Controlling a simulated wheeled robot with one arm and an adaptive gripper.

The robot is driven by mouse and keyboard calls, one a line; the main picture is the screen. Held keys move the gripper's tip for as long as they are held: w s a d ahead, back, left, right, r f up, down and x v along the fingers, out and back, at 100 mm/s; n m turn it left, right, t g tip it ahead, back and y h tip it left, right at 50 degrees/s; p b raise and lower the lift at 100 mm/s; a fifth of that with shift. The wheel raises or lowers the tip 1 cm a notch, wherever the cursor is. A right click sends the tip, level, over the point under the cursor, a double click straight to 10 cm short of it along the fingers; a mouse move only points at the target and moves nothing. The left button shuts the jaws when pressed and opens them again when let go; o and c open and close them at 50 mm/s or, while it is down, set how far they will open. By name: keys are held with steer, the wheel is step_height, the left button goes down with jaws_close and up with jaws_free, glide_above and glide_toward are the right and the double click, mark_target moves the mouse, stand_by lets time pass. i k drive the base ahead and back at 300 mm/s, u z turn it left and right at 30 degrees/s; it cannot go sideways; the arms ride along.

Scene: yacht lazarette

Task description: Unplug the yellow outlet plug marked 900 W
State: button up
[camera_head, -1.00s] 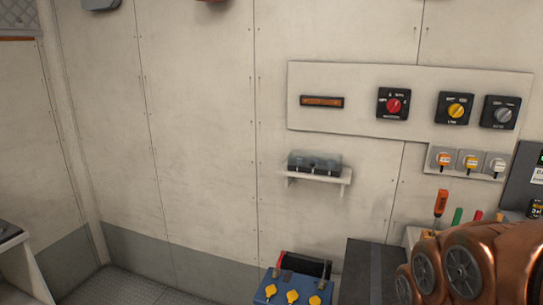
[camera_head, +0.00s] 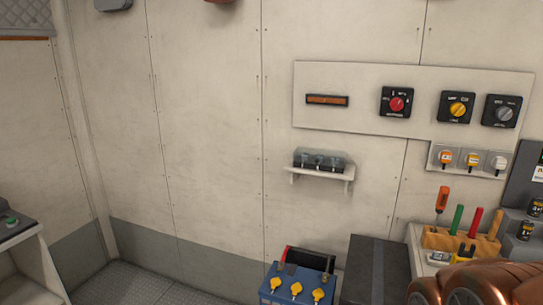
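Three plugs sit in a row of outlets on the lower right part of the wall panel. The left one is orange (camera_head: 446,158), the middle one is yellow (camera_head: 472,160) and the right one is white (camera_head: 499,163). Each looks seated in its outlet. Their markings are too small to read, so I cannot make out 900 W. My copper-coloured arm shows at the bottom right corner, below and apart from the plugs. My gripper is out of the picture.
Above the plugs are a red switch (camera_head: 397,103), a yellow switch (camera_head: 457,109) and a grey switch (camera_head: 502,112). Below stands a tool block (camera_head: 462,241) with upright tools. A small shelf (camera_head: 322,174) juts from the wall. A blue battery (camera_head: 296,289) with yellow caps stands lower down.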

mark_target(473, 161)
steer(key=k, duration=0.55)
steer(key=z, duration=0.6)
steer(key=i, duration=0.9)
steer(key=u, duration=0.3)
